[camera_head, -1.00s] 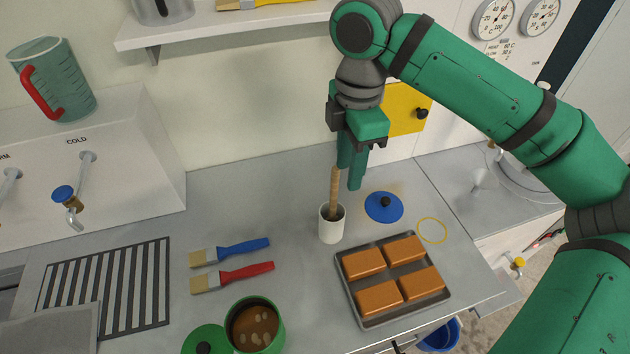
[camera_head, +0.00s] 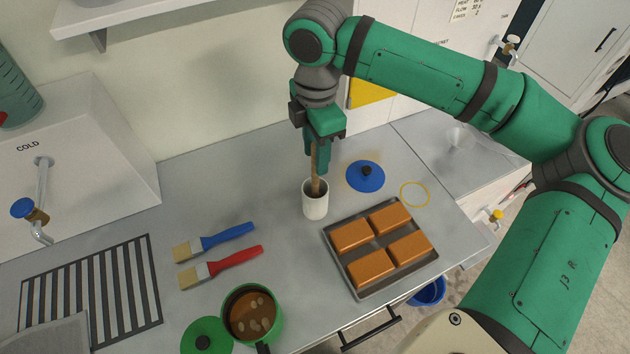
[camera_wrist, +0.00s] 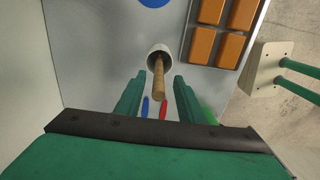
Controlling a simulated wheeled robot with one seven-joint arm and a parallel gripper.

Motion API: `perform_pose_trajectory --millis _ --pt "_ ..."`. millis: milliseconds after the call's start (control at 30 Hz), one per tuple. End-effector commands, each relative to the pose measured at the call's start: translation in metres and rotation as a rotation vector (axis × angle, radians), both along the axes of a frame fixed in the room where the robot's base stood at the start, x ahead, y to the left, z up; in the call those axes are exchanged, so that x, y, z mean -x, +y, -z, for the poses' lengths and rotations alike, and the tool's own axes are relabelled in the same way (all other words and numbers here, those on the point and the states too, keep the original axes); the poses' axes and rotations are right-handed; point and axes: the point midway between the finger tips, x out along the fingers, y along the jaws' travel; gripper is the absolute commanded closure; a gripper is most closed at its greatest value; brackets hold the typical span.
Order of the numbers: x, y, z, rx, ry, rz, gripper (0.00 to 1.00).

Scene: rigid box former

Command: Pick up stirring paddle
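The stirring paddle, seen as a wooden handle (camera_head: 314,160), stands in a white cup (camera_head: 315,203) on the counter; its lower end is hidden in the cup. In the wrist view the handle (camera_wrist: 159,78) rises from the cup (camera_wrist: 160,52) toward the camera. My gripper (camera_head: 317,168) is above the cup, with its fingers pointing down around the upper handle. In the wrist view my gripper (camera_wrist: 155,88) is open, with the handle between the two green fingers and gaps on both sides.
A tray (camera_head: 381,290) of orange-brown blocks lies right of the cup, with a blue lid (camera_head: 365,176) behind it. Blue (camera_head: 228,236) and red (camera_head: 235,262) brushes lie to the left. A green pot (camera_head: 252,315) stands at the front. A wall rises behind the counter.

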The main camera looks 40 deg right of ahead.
Motion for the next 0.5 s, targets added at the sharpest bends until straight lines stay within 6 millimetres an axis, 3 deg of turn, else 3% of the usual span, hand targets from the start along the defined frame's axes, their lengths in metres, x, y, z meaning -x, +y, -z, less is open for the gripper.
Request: perform_pose_trajectory --millis 200,500 --pt "-0.001 0.000 0.030 0.001 0.002 -0.002 0.65" --pt "-0.002 0.001 0.037 0.000 0.001 -0.003 0.65"
